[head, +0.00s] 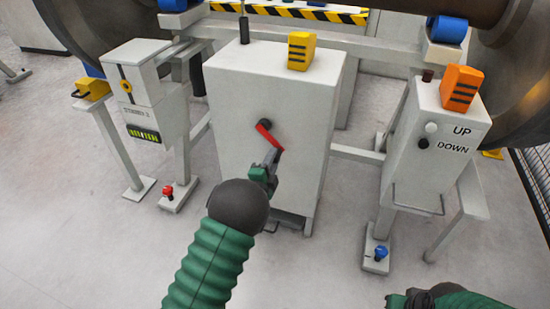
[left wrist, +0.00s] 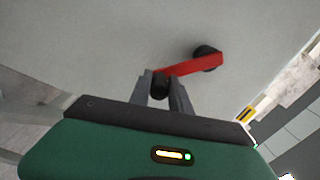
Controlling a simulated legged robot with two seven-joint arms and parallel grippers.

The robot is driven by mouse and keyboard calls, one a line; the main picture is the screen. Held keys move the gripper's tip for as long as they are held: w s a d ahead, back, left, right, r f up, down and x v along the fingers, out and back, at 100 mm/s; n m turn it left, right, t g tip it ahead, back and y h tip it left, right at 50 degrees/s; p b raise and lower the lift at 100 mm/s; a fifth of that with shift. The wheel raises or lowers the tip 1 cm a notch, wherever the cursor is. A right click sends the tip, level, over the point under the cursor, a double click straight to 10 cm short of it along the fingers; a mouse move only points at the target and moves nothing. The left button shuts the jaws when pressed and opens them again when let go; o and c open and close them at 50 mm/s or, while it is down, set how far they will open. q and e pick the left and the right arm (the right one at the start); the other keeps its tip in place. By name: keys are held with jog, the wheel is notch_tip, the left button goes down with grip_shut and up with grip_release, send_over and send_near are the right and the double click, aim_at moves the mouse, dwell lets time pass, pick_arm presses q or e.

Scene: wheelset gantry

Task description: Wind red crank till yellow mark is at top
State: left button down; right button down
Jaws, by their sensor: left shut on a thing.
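The red crank (head: 269,137) is on the front of the tall grey cabinet (head: 240,100), with its arm pointing down and right from a black hub (head: 265,125). In the left wrist view the red arm (left wrist: 190,65) runs from the hub (left wrist: 207,57) to a black handle (left wrist: 160,87). My left gripper (head: 274,158) is shut on the handle; its two fingers (left wrist: 161,82) stand either side of it. I cannot make out a yellow mark on the crank or hub. My right gripper (head: 415,299) is partly in view at the bottom right; its fingers are unclear.
A box marked UP and DOWN (head: 435,150) stands right. A yellow block (head: 301,51) sits on the cabinet, an orange one (head: 461,88) on the right box. The floor in front (head: 330,260) is clear.

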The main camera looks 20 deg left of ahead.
pick_arm(q)
jog(key=shift+a+f+m, duration=0.5)
jog(key=shift+m, duration=0.45)
jog(key=shift+a+f+m, duration=0.45)
jog(key=shift+a+m, duration=0.05)
jog(key=shift+m, duration=0.5)
jog(key=shift+a+f+m, duration=0.5)
jog(key=shift+m, duration=0.45)
jog(key=shift+a+m, duration=0.3)
jog(key=shift+a+f+m, duration=0.1)
jog(key=shift+a+m, duration=0.4)
jog(key=shift+a, duration=0.1)
jog(key=c, duration=1.5)
grip_release()
jog(key=o, duration=0.3)
jog(key=shift+w, duration=0.1)
